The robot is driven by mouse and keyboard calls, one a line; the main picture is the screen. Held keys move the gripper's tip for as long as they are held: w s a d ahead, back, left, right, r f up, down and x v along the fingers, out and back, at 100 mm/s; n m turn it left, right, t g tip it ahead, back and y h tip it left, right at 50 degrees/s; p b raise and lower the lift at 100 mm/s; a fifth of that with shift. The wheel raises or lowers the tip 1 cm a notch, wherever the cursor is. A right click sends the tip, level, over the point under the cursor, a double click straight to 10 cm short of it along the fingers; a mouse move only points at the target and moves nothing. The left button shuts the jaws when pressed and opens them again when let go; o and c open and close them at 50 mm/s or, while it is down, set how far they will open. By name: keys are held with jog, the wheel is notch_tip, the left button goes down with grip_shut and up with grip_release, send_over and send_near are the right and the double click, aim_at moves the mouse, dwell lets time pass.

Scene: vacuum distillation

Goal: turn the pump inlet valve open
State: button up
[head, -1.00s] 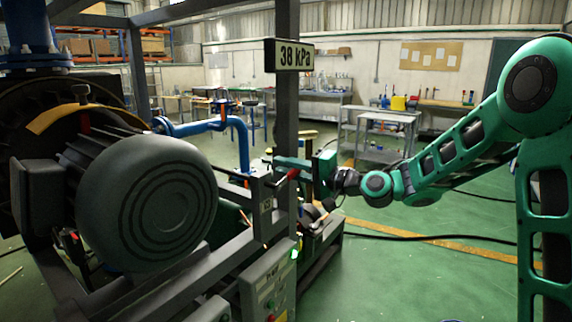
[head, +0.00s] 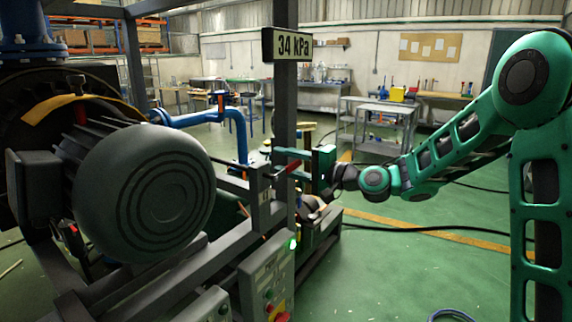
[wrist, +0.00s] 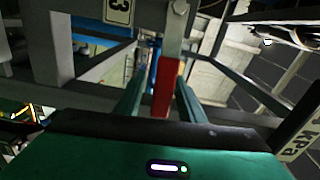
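A red lever handle (head: 293,167) sits at the end of the dark frame by the upright post. It also shows in the wrist view (wrist: 165,90), where it hangs from a grey metal bar. My gripper (head: 290,160) reaches in from the right with its green fingers at the handle. In the wrist view my gripper's fingers (wrist: 158,92) stand on either side of the red handle. A gap shows on the left side; the right finger is very close to it, and I cannot tell whether it touches. The valve body is hidden.
A display (head: 287,44) on the post reads 34 kPa. A large grey motor (head: 145,200) fills the left. A control box (head: 266,280) with a green light stands below the handle. A blue pipe (head: 236,130) runs behind.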

jog(key=shift+s, duration=0.1)
jog(key=v, duration=1)
jog(key=shift+d, duration=0.25)
jog(key=shift+s, duration=0.2)
jog(key=s+d+f+n+g+h, duration=0.45)
jog(key=s+d+f+h, duration=0.55)
jog(key=s+d+f, duration=0.35)
jog(key=s+d+m+g+h, duration=0.1)
jog(key=s+d+g, duration=0.1)
jog(key=s+d, duration=0.3)
jog(key=s+d+f+m+g+h, duration=0.1)
jog(key=s+d, duration=0.4)
jog(key=s, duration=0.6)
jog(key=s+d+m+g+h, duration=0.2)
jog(key=s+d+g, duration=0.1)
jog(key=s, duration=0.6)
jog(key=shift+d+f+g, duration=0.25)
jog(key=shift+d+g, duration=0.1)
jog(key=shift+d, duration=0.55)
